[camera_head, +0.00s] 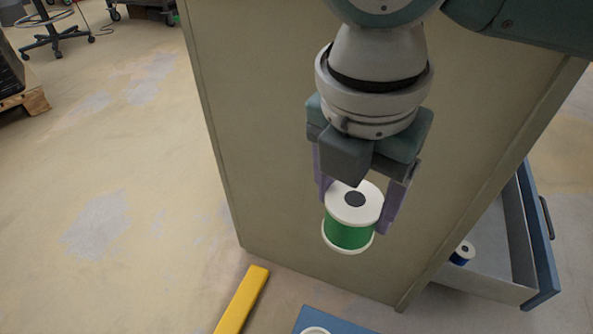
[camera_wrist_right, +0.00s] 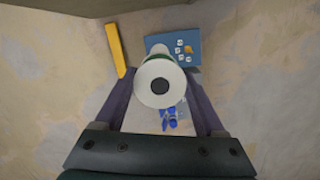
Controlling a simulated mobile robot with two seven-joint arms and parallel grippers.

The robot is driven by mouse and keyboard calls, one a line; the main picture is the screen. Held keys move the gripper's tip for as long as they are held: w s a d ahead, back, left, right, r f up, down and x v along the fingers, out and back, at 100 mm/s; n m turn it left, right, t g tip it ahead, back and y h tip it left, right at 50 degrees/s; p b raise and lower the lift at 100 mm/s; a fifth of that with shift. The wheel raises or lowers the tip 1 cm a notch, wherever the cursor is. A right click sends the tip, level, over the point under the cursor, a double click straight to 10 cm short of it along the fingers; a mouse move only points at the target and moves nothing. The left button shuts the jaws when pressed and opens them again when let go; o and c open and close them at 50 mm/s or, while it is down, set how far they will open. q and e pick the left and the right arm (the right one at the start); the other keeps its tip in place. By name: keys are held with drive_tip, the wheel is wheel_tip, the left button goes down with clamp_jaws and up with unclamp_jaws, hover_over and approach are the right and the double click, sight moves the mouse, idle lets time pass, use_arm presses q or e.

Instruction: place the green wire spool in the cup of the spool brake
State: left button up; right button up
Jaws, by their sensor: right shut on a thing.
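The green wire spool (camera_head: 348,235) has white end discs and a dark centre hole. My right gripper (camera_head: 361,207) is shut on it and holds it upright in the air in front of the grey-brown cabinet side. In the right wrist view the spool (camera_wrist_right: 161,84) sits between the fingers, end disc towards the camera. A blue plate (camera_head: 345,326) shows at the bottom edge of the head view, with part of a white ring (camera_head: 316,331), perhaps the brake's cup. In the wrist view the spool partly hides the plate (camera_wrist_right: 192,36). My left gripper is not in view.
A yellow bar (camera_head: 242,299) lies left of the plate. An open drawer (camera_head: 494,262) at the right holds a blue spool (camera_head: 463,253). The cabinet side (camera_head: 270,160) stands behind the gripper. The floor at the left is mostly clear, with a wheeled chair (camera_head: 52,35) far back.

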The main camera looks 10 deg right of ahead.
drive_tip(key=shift+s+a+f+n+t+y+b, duration=0.1)
drive_tip(key=shift+s+a+f+n+y+b, duration=0.3)
drive_tip(key=shift+f+n+b, duration=3.75)
drive_tip(key=shift+s+a+f+m+t+y+b, duration=0.15)
drive_tip(key=shift+s+a+f+b, duration=0.3)
drive_tip(key=shift+f+b, duration=8.1)
drive_tip(key=shift+s+a+f+n+t+y+b, duration=0.1)
drive_tip(key=shift+s+a+f+n+y+b, duration=0.35)
drive_tip(key=shift+f+n+b, duration=5.65)
drive_tip(key=o, duration=1.6)
wheel_tip(320, 180, down, 8)
drive_tip(key=m+p, duration=0.4)
drive_tip(key=m, duration=0.1)
drive_tip(key=m+p, duration=0.2)
drive_tip(key=m, duration=0.1)
drive_tip(key=shift+s+d+r, duration=0.15)
drive_tip(key=shift+r, duration=0.1)
drive_tip(key=shift+c, duration=0.2)
drive_tip(key=shift+p, duration=0.3)
